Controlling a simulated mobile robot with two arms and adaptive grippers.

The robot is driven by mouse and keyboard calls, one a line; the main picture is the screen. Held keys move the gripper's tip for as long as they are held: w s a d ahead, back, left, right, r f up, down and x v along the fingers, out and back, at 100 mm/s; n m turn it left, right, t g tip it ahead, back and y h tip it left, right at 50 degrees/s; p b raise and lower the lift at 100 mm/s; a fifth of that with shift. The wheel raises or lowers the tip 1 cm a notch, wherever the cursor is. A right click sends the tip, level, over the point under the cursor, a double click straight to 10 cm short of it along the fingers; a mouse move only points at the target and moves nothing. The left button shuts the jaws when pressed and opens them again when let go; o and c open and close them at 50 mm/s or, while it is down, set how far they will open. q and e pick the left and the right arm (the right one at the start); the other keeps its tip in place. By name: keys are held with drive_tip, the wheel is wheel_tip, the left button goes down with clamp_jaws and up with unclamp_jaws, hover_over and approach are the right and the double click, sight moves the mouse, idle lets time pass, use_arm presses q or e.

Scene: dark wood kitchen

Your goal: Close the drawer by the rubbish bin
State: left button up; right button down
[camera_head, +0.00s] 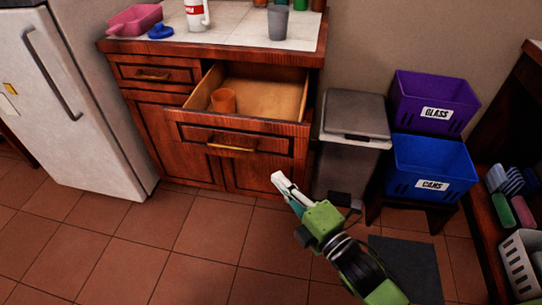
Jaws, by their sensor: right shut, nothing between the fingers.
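The open drawer (240,136) is in the dark wood cabinet, left of the grey rubbish bin (354,118). It is pulled well out, with a brass handle (232,143) on its front and an orange cup (223,101) inside at the left. My right gripper (278,177) is shut and empty. In the picture it shows below the drawer front, over the lower right cabinet door, apart from the handle. My left gripper is not in view.
A white fridge (90,100) stands at the left. A purple glass bin (434,100) sits above a blue cans bin (432,166) at the right. A shelf with a white basket (522,262) is at the far right. The tiled floor in front of the cabinet is clear.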

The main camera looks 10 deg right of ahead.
drive_tip(key=w, duration=0.2)
drive_tip(key=w+a, duration=0.1)
drive_tip(key=w, duration=0.2)
drive_tip(key=w+a, duration=0.1)
drive_tip(key=w, duration=0.2)
drive_tip(key=shift+w+b, duration=0.25)
drive_tip(key=shift+b, duration=0.1)
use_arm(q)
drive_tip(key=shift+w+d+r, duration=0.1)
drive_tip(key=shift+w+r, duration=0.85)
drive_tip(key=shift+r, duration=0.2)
use_arm(e)
drive_tip(key=shift+w+d, duration=0.2)
drive_tip(key=shift+w, duration=0.2)
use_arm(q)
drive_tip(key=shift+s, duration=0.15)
